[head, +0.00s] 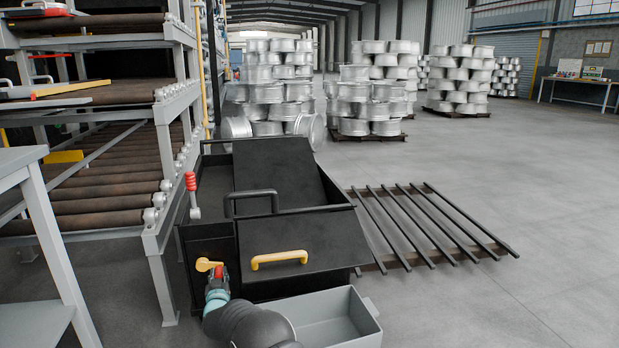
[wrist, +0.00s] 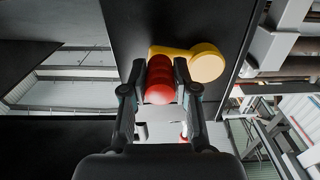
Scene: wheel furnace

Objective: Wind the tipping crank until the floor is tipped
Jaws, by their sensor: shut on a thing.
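The tipping crank (head: 204,264) is yellow and sits on the near face of a black bin (head: 208,233). Its red knob (head: 218,272) is between the jaws of my gripper (head: 217,280). In the wrist view my gripper (wrist: 160,85) is shut on the red knob (wrist: 160,80), and the yellow crank arm (wrist: 185,55) runs right to its round hub. A black plate (head: 280,170) in the bin looks sloped; I cannot tell for certain that it is the floor. A black front panel (head: 310,235) with a yellow handle (head: 279,260) leans outward.
A red-knobbed lever (head: 191,185) stands at the bin's left, by the roller rack (head: 165,130). A grey open box (head: 345,325) is close in front. Dark bars (head: 430,225) lie low to the right. Stacked wheels (head: 370,90) stand behind; the floor right is clear.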

